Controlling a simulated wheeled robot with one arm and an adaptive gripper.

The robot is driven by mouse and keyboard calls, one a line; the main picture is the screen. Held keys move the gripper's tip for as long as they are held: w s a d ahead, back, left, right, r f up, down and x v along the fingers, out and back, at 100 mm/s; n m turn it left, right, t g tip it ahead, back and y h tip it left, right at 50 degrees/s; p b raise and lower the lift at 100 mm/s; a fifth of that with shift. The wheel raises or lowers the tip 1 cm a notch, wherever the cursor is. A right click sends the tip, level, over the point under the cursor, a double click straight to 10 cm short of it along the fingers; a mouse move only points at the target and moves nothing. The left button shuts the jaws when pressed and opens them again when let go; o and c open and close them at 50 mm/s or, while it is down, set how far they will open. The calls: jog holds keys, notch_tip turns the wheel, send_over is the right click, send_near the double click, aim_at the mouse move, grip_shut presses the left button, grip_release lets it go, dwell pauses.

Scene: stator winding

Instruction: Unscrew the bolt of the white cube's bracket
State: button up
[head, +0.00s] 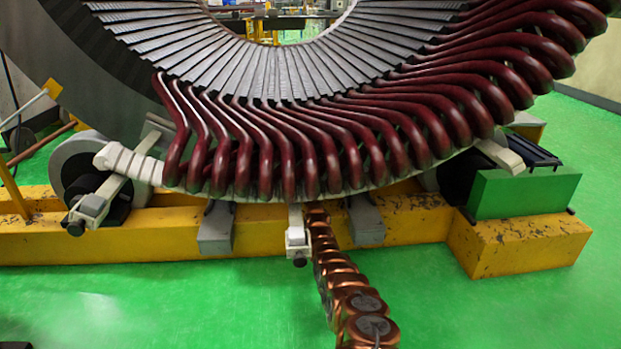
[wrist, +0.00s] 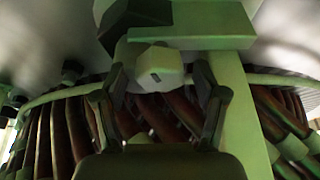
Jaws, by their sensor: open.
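In the wrist view my gripper (wrist: 162,80) is open, with one dark finger at either side of a pale, white-looking block (wrist: 158,62). The block has a small dark mark on its face. I cannot tell whether the fingers touch it. A pale greenish bracket bar (wrist: 218,28) lies above and right of the block. In the head view a pale bracket (head: 296,222) hangs below the coils, with a whitish block (head: 297,239) and a dark round end (head: 299,262).
Dark red coils (head: 330,160) crowd the stator's lower rim, and also show behind my fingers (wrist: 72,130). A similar bracket with a pale block (head: 92,207) stands at the left. A yellow beam (head: 110,241) runs below. The green floor (head: 480,310) is clear at the lower right.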

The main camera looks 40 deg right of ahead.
jog(key=c, duration=1.1)
jog(key=shift+c, duration=0.2)
jog(key=shift+w+a+n, duration=0.1)
jog(key=shift+n, duration=0.3)
jog(key=shift+n+t+y+p, duration=0.3)
jog(key=shift+n+y, duration=0.2)
jog(key=shift+n, duration=0.2)
jog(key=n+y, duration=0.2)
jog(key=n, duration=0.2)
jog(key=n+t+y+p, duration=0.1)
jog(key=n+y, duration=0.1)
jog(key=n, duration=0.2)
jog(key=shift+n, duration=0.3)
jog(key=n+y, duration=0.1)
jog(key=n, duration=0.2)
jog(key=n+y+p, duration=0.1)
jog(key=n, duration=0.2)
jog(key=shift+r+y, duration=0.1)
jog(key=shift+y, duration=0.3)
jog(key=shift+n+g+y+p, duration=0.35)
jog(key=shift+n+g, duration=0.25)
jog(key=shift+n, duration=0.5)
